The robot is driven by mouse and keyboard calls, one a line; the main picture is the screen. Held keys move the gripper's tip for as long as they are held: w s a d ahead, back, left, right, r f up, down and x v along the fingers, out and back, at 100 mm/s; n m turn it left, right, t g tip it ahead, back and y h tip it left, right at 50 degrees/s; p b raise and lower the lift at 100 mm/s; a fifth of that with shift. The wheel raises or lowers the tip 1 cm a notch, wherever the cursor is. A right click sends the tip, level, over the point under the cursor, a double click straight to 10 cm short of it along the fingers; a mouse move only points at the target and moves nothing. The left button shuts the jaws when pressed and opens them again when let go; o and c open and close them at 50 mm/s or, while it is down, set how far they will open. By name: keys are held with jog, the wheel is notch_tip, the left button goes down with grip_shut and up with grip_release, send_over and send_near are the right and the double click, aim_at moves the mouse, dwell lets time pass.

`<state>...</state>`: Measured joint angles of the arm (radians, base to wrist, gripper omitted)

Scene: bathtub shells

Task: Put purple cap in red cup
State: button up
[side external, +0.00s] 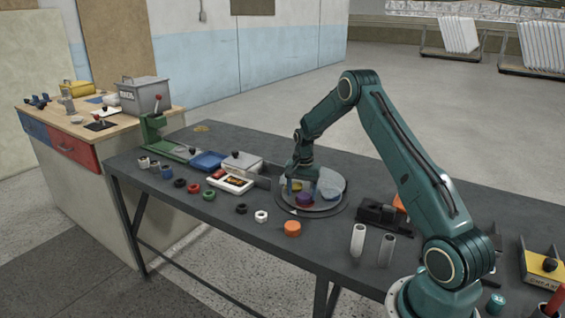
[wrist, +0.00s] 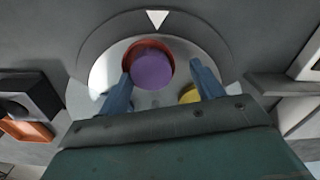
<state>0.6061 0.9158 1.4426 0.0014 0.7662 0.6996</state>
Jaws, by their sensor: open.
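In the wrist view a round purple cap (wrist: 153,70) shows within the red rim of the red cup (wrist: 139,49). The rim shows mainly around the cap's far side and edges; how deep the cap sits cannot be told. In the side view the purple cap (side external: 305,198) is on the round grey plate, below my gripper, and the red cup is hard to make out. My gripper (wrist: 160,72) is open, with one blue-grey finger on each side of the cap and cup. Contact with either cannot be told. The gripper is low over the plate in the side view (side external: 303,184).
A yellow piece (wrist: 189,95) lies beside the right finger. The round plate (wrist: 205,35) has a white triangle mark. An orange cylinder (side external: 292,229), several small rings, a white tray (side external: 230,183) and a black fixture (side external: 380,213) stand around it.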

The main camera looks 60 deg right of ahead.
aim_at(302, 195)
jog(key=shift+s+a+f, duration=0.15)
jog(key=shift+s+f, duration=0.15)
jog(key=shift+f, duration=0.3)
notch_tip(302, 195, up, 14)
jog(key=shift+w+f, duration=0.15)
jog(key=shift+f, duration=0.1)
dwell(0.4)
